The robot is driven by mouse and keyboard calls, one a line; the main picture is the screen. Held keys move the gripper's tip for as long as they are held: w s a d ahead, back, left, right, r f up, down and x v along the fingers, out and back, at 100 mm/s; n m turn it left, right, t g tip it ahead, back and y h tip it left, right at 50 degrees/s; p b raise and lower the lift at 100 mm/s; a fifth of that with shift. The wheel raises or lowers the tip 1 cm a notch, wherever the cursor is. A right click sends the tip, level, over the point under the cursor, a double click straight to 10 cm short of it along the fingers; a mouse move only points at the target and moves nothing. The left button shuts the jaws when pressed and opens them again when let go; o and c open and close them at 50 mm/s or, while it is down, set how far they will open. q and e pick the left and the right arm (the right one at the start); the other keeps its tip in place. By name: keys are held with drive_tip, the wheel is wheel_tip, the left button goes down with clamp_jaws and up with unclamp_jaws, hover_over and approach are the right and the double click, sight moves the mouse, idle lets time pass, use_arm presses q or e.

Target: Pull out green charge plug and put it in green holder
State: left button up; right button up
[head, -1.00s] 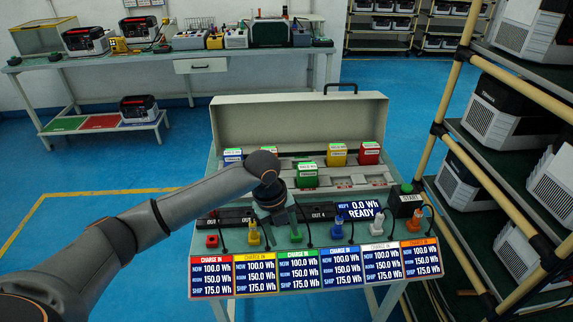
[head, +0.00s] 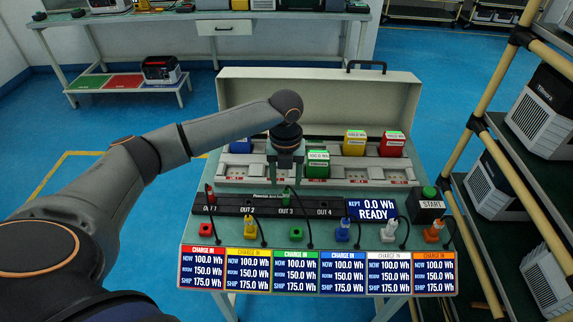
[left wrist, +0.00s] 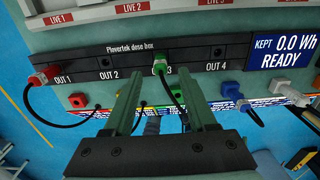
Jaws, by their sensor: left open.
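The green charge plug (head: 287,196) stands in the OUT 3 socket of the black dose box (head: 233,205), its dark cable running down. In the left wrist view the plug (left wrist: 160,63) shows beyond and between my fingertips, apart from them. The green holder (head: 296,234) is a small empty block above the green CHARGE IN panel; it also shows in the left wrist view (left wrist: 176,94), between the fingers. My left gripper (head: 287,160) is open and empty, above and behind the dose box in the head view. It partly hides the bench behind. My right gripper is not in view.
A red plug (head: 210,194) stands in OUT 1. Yellow (head: 249,230), blue (head: 342,231), white (head: 388,229) and orange (head: 432,231) plugs sit along the front row. The red holder (head: 206,231) is empty. A START box (head: 428,204) stands right. Colored packs stand behind.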

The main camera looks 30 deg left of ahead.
sight(286, 190)
use_arm(q)
drive_tip(key=shift+f, duration=2.65)
drive_tip(key=shift+c, duration=0.3)
clamp_jaws()
